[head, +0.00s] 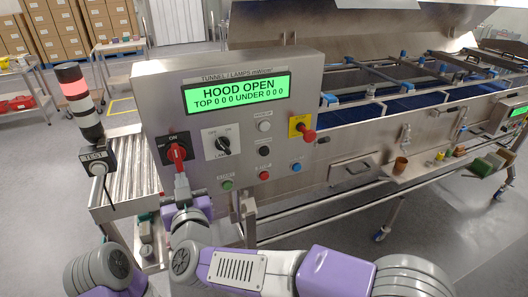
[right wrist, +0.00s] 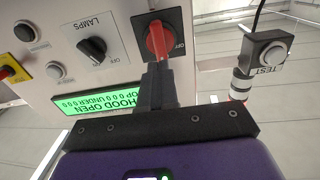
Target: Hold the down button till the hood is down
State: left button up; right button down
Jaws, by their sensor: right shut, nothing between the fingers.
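The steel control panel (head: 230,140) fills the middle of the head view. Its green display (head: 235,93) reads HOOD OPEN. The hood (head: 350,30) stands raised over the tunnel. A white button (head: 264,126) sits above a black button (head: 265,151); their labels are too small to read, so I cannot tell which is down. My right gripper (head: 184,205) is shut and empty, just below the red rotary switch (head: 177,152). In the right wrist view its fingertips (right wrist: 157,75) overlap the end of the red handle (right wrist: 158,42); contact is unclear. My left gripper is out of view.
The panel also has a lamps knob (head: 222,145), a red knob on yellow (head: 304,132), and green (head: 227,185), red (head: 264,175) and blue (head: 296,167) buttons. A TEST button box (head: 97,160) and signal tower (head: 78,100) stand left.

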dwell(0.8)
jog(key=w+d+f+n+h, duration=0.1)
jog(key=d+f+n+h, duration=0.1)
jog(key=d, duration=1.4)
jog(key=w+d+f+n+t+h, duration=0.1)
jog(key=d+f+n, duration=0.4)
jog(key=d, duration=1.1)
jog(key=shift+d+f+h+b, duration=0.15)
jog(key=shift+d+h+b, duration=0.2)
jog(key=shift+h, duration=0.45)
jog(key=shift+w, duration=0.1)
